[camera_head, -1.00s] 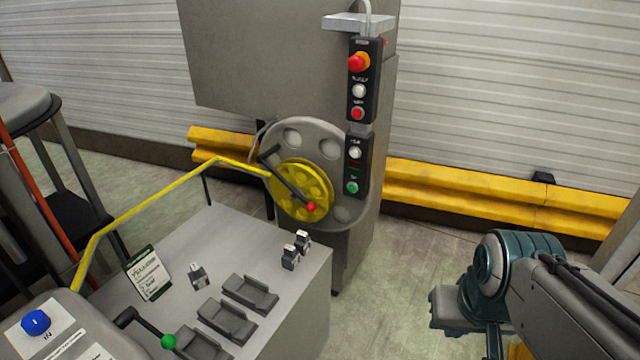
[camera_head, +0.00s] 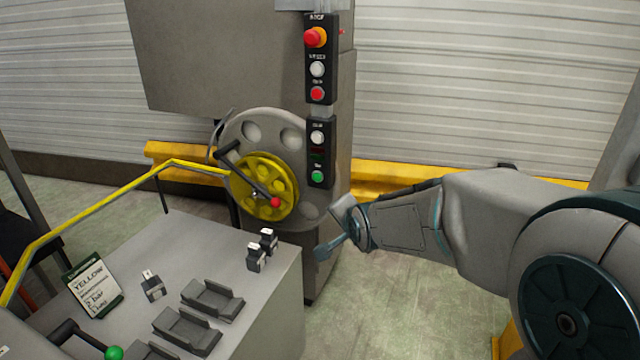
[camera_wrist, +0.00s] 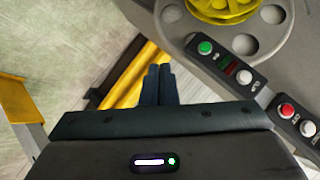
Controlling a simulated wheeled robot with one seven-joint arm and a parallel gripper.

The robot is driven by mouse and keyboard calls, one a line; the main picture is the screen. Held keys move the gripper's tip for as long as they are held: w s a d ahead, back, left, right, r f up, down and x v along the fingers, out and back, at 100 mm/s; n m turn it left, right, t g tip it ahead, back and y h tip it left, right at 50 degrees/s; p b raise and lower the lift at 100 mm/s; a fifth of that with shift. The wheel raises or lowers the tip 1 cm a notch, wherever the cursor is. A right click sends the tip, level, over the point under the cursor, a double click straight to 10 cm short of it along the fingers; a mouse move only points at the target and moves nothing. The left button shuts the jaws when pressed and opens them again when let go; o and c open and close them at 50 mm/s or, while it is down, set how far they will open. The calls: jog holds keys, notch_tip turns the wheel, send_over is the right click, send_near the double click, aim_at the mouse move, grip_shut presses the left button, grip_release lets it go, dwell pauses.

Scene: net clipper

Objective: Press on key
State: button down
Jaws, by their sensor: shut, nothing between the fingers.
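Two black control boxes hang one above the other on the grey machine column. The lower box (camera_head: 321,157) has a white button (camera_head: 317,137) at its top and a green button (camera_head: 317,176) at its bottom. The upper box (camera_head: 320,78) has a red mushroom knob (camera_head: 315,37), a white button (camera_head: 317,69) and a red button (camera_head: 317,93). The labels are too small to read surely. My gripper (camera_head: 324,250) is shut and empty, below the lower box. In the wrist view its dark fingertips (camera_wrist: 158,70) are together, left of the green button (camera_wrist: 205,47) and apart from it.
A disc with a yellow wheel (camera_head: 262,185) and a red-knobbed crank (camera_head: 275,202) is left of the boxes. A grey bench (camera_head: 220,245) with black trays and a sign (camera_head: 92,287) stands front left. A yellow barrier (camera_head: 372,181) runs behind.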

jog(key=w+a+f+m+t+y+b, duration=0.2)
jog(key=w+a+m+t+y+b, duration=0.1)
jog(key=w+m, duration=0.4)
jog(key=w+a+f+m+t+y+b, duration=0.2)
jog(key=w+a+m+t+b, duration=0.4)
jog(key=m, duration=0.4)
jog(key=shift+w+a+f+y+b, duration=0.4)
jog(key=shift+w+a+f+b, duration=0.15)
jog(key=shift+a+b, duration=0.4)
jog(key=shift+w, duration=0.1)
jog(key=p, duration=0.1)
send_near(317, 177)
jog(key=w+a+r, duration=0.1)
jog(key=w+a, duration=0.3)
jog(key=shift+w+a+r, duration=0.25)
jog(key=shift+w+r, duration=0.05)
jog(key=shift+w, duration=0.1)
jog(key=shift+w+d, duration=0.1)
jog(key=shift+w, duration=0.2)
